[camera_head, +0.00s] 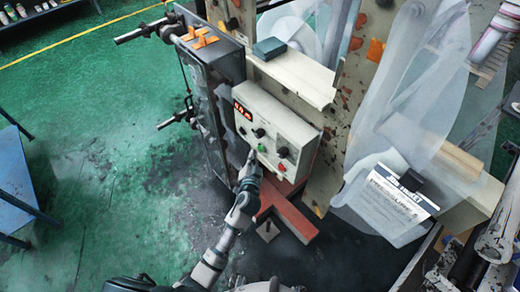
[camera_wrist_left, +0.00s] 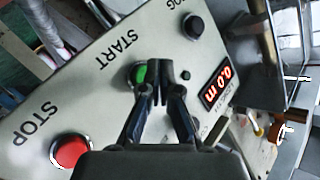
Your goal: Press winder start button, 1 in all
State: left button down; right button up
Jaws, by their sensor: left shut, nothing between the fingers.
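The winder control box (camera_head: 290,125) is a pale panel on the machine's front. Its green start button (camera_head: 262,148) sits low on the panel, and it also shows in the left wrist view (camera_wrist_left: 139,73) beside the word START. My left gripper (camera_head: 252,157) is shut and empty, its tips right at the green button. In the left wrist view the tips (camera_wrist_left: 158,68) overlap the button's right side and hide part of it. I cannot tell whether they touch it. The red stop button (camera_wrist_left: 72,152) lies to the lower left there. My right gripper is not in view.
A lit red display (camera_wrist_left: 219,86) and a black button (camera_wrist_left: 193,25) share the panel. A dark cabinet (camera_head: 207,105) with orange clips stands left of the box. Clear film (camera_head: 405,130) hangs at right. The green floor (camera_head: 110,170) at left is mostly open.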

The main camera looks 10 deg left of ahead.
pick_arm(q)
jog(key=shift+w, duration=0.1)
dwell(0.3)
jog(key=shift+w+d, duration=0.1)
jog(key=shift+w, duration=0.1)
